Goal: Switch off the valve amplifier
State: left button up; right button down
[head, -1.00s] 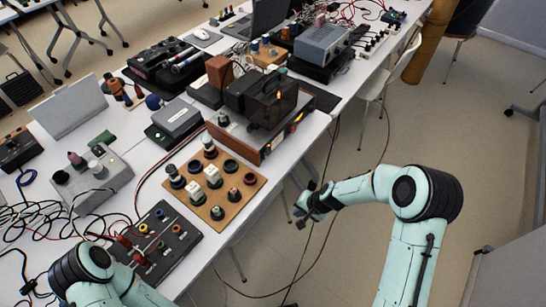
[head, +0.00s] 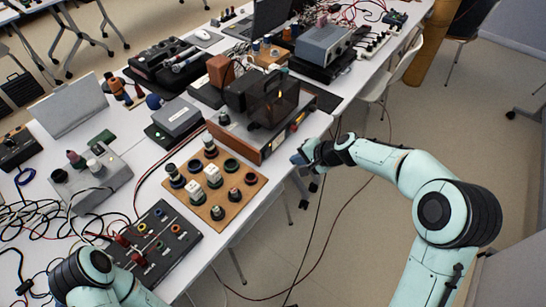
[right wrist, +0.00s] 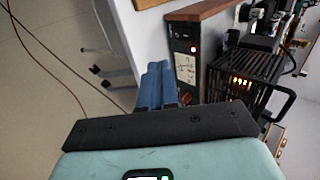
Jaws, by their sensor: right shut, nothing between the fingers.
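The valve amplifier (head: 243,137) stands near the table's right edge, with a wooden base and a dark cage on top. A faint orange glow shows at its cage. In the right wrist view the amplifier's front panel (right wrist: 186,66) has a small lit red light, and orange tubes glow inside the cage (right wrist: 238,88). My right gripper (head: 299,158) is just off the amplifier's front, beyond the table edge. Its blue fingers (right wrist: 160,84) are shut and empty, beside the front panel; whether they touch it I cannot tell. My left arm shows at the bottom left, but its gripper is out of view.
A wooden board with several knobs and sockets (head: 205,205) lies left of the amplifier. A grey box (head: 177,118) stands behind that board. A black panel with coloured terminals (head: 160,245) is nearer. Cables hang below the table edge. The floor to the right is mostly clear.

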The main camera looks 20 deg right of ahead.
aim_at(266, 154)
jog(key=x, duration=0.7)
jog(key=shift+w+a+f, duration=0.15)
jog(key=shift+a+f, duration=0.05)
jog(key=shift+f, duration=0.05)
jog(key=shift+w+a+f+p, duration=0.25)
jog(key=shift+w+a+p, duration=0.2)
jog(key=shift+w+a, duration=0.35)
jog(key=shift+w+a+f+p, duration=0.25)
jog(key=shift+w+a+p, duration=0.2)
jog(key=shift+w, duration=0.5)
jog(key=shift+a+f+b, duration=0.1)
jog(key=shift+f+b, duration=0.2)
jog(key=shift+b, duration=0.65)
jog(key=shift+r, duration=0.2)
jog(key=shift+r, duration=0.15)
